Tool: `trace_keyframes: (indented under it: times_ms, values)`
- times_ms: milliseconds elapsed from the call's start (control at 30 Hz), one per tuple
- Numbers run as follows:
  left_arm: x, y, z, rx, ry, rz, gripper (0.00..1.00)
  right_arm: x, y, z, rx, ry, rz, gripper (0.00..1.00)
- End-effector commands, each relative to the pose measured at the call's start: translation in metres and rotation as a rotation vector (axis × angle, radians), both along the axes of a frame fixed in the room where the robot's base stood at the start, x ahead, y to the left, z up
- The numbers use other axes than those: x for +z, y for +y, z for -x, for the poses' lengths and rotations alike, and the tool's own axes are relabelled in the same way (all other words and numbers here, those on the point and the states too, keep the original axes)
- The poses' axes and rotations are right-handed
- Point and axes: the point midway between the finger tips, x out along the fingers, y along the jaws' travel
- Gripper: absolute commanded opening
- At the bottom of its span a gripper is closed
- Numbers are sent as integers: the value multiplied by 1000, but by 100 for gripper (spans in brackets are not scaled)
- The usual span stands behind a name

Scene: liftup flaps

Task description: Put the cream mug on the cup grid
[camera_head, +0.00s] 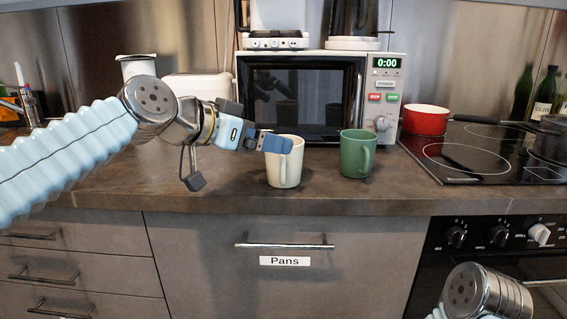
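The cream mug (286,170) stands upright on the brown counter, in front of the microwave. My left gripper (277,143) reaches it from the left. A blue finger overlaps the mug's rim and hides part of the rim and opening. Whether the finger touches the mug, and whether the gripper is open or shut on it, cannot be told. I cannot clearly identify the cup grid. My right arm shows at the lower right, with its gripper out of view.
A green mug (357,154) stands to the right of the cream mug. The microwave (309,98) is behind both. A white appliance (275,40) and a dark one (352,42) stand on it. A red pan (425,120) and the cooktop (480,152) are right. The front counter edge is clear.

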Motion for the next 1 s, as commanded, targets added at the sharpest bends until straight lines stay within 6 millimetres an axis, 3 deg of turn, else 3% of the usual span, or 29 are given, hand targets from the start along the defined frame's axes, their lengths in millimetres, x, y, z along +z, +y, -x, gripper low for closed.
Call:
trace_keyframes:
  times_ms: [433, 733, 1000]
  values:
    - [-21, -37, -36, -1, 0, 0, 100, 7, 2, 1, 4, 1, -3, 0]
    - [-24, -41, -40, 0, 0, 0, 100, 7, 2, 1, 4, 2, -3, 0]
    - [-24, -41, -40, 0, 0, 0, 59, 7, 2, 1, 4, 2, -3, 0]
